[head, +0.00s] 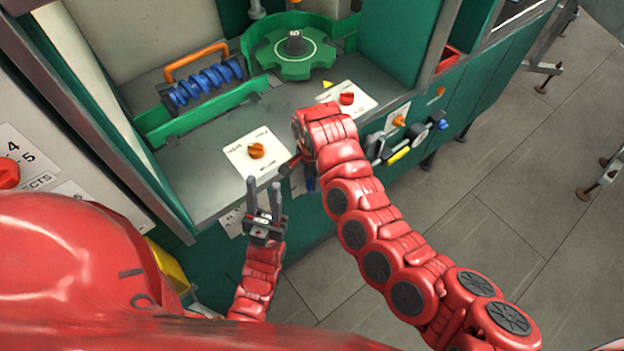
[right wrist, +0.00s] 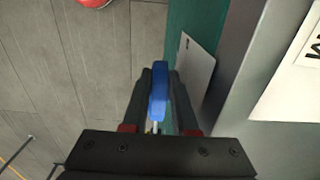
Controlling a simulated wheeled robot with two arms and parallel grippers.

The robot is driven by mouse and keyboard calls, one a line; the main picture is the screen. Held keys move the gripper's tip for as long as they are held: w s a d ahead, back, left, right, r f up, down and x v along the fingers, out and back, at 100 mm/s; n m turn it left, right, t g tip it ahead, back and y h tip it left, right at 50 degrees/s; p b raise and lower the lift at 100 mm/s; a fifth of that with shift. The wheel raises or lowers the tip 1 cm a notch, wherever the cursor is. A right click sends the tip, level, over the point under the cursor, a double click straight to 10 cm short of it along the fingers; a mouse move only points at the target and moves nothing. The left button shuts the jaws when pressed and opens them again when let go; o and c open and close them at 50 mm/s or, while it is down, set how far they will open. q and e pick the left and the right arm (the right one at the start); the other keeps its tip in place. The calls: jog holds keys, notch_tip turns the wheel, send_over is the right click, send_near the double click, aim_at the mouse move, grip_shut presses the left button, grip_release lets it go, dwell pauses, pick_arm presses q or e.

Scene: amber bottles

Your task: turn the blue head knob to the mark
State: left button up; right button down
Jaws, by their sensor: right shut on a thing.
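The blue head knob (right wrist: 158,92) shows in the right wrist view, upright and narrow, between the two dark fingers of my right gripper (right wrist: 159,98). The fingers are shut on it from both sides. A pale plate (right wrist: 195,72) sits on the green panel just right of the knob; its small dark print is too small to read, and I cannot make out the mark. In the head view a bit of blue (head: 311,184) shows below my right wrist, and that arm hides most of the spot. My left gripper (head: 263,192) is open and empty, in front of the bench edge.
An orange knob (head: 256,151) and a red knob (head: 347,98) sit on white plates on the bench top. Behind stand a blue screw (head: 205,84) and a green star wheel (head: 292,58). Black and yellow handles (head: 398,154) stick out of the front panel to the right.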

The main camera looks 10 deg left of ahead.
jog(key=b, duration=0.1)
jog(key=f+b, duration=0.1)
jog(key=b, duration=0.1)
jog(key=shift+w+d+g+y, duration=0.15)
jog(key=shift+w+g+y, duration=0.15)
jog(key=shift+g, duration=0.1)
jog(key=shift+r+b, duration=0.35)
jog(key=shift+b, duration=0.15)
jog(key=shift+d+r+g+y, duration=0.2)
jog(key=shift+r+g+y, duration=0.15)
jog(key=shift+g, duration=0.25)
jog(key=shift+f+y, duration=0.1)
jog(key=shift+y, duration=0.15)
jog(key=shift+w+d+r+g+y, duration=0.1)
jog(key=shift+w+r+g+y, duration=0.1)
jog(key=shift+g+y, duration=0.35)
jog(key=c, duration=1)
grip_release()
